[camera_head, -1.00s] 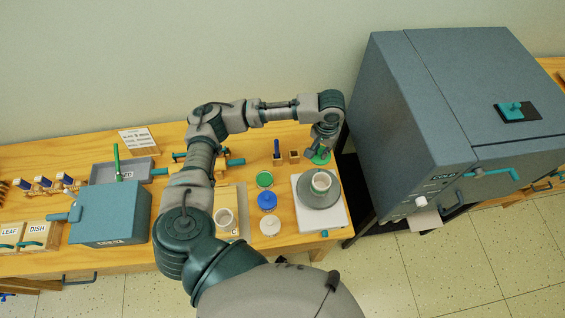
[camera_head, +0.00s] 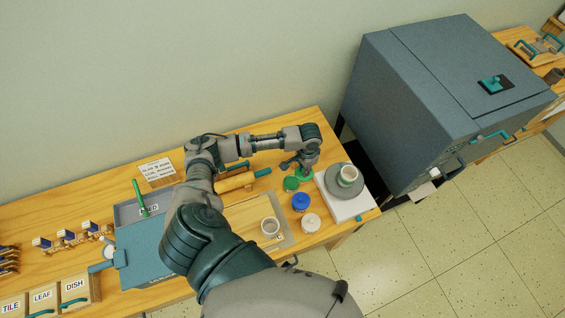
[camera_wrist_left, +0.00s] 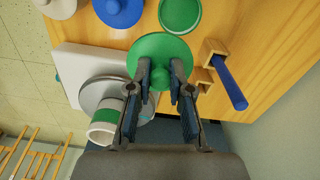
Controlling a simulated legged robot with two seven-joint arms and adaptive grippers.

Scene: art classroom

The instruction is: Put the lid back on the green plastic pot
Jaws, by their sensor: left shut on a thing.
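The green lid (camera_wrist_left: 150,48) is in my left gripper (camera_wrist_left: 160,82), whose fingers are shut on its knob. In the head view the lid (camera_head: 306,175) shows partly under the left gripper (camera_head: 302,166). The green plastic pot (camera_head: 290,184) stands on the wooden table, just left of and nearer than the lid. In the left wrist view the pot (camera_wrist_left: 180,14) shows its open round top, apart from the lid and above it in the picture. The exact height of the lid over the table is hard to tell. My right gripper is not in view.
A blue pot (camera_head: 301,203) and a white pot (camera_head: 311,223) stand in line with the green one. A grey wheel with a cup (camera_head: 348,175) on a white base is close on the right. A blue-handled tool (camera_wrist_left: 229,82) in a wooden holder is near the lid.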

